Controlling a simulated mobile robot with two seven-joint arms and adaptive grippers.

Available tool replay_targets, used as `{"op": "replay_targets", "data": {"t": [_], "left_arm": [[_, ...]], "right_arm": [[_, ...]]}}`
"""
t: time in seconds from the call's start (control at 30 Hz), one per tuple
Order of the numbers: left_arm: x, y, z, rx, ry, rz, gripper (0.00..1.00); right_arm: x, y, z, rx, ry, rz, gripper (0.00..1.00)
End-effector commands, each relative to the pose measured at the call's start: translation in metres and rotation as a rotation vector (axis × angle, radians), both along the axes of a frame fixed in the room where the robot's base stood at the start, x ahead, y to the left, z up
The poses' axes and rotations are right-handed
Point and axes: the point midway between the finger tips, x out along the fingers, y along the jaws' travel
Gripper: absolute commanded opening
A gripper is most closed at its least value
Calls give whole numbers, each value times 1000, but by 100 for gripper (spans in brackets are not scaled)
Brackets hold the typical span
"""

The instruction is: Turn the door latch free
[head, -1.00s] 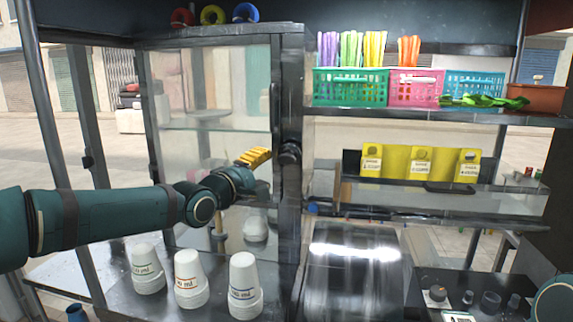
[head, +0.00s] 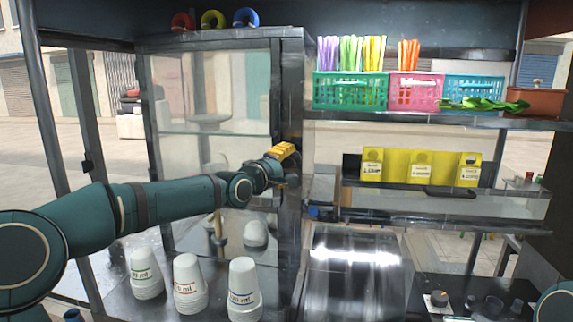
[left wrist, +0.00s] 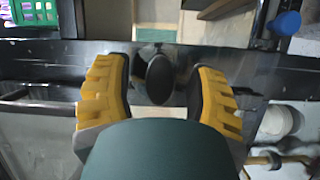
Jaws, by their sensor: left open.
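The door latch is a dark oval knob (left wrist: 160,79) on the black frame post, seen in the left wrist view. My left gripper (left wrist: 160,70) is open, with one yellow-padded finger on each side of the knob and a visible gap to each. In the head view my left gripper (head: 284,151) is at the post and hides the latch. The glass door (head: 215,90) of the cabinet is left of the post and looks closed. My right gripper is out of view.
Stacked white cups (head: 188,280) stand below my left arm. A black vertical door handle (head: 274,105) is just above the gripper. Right of the post are a shelf with a green basket (head: 350,92), yellow boxes (head: 420,168) and a shiny metal press cover (head: 350,275).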

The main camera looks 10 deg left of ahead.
Motion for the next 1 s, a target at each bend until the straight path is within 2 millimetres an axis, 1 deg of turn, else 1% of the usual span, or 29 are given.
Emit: {"op": "replay_targets", "data": {"t": [0.33,0.37,0.4,0.47,0.5,0.53,1.0], "left_arm": [[3,-1,0,0,1,0,56],[3,-1,0,0,1,0,52],[3,-1,0,0,1,0,38],[2,-1,0,0,1,0,17],[2,-1,0,0,1,0,3],[2,-1,0,0,0,0,0],[2,-1,1,27,-2,0,0]], "right_arm": [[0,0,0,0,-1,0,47],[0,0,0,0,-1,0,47],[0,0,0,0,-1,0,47],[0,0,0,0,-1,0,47],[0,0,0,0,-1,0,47],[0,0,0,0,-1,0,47],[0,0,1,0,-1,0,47]]}}
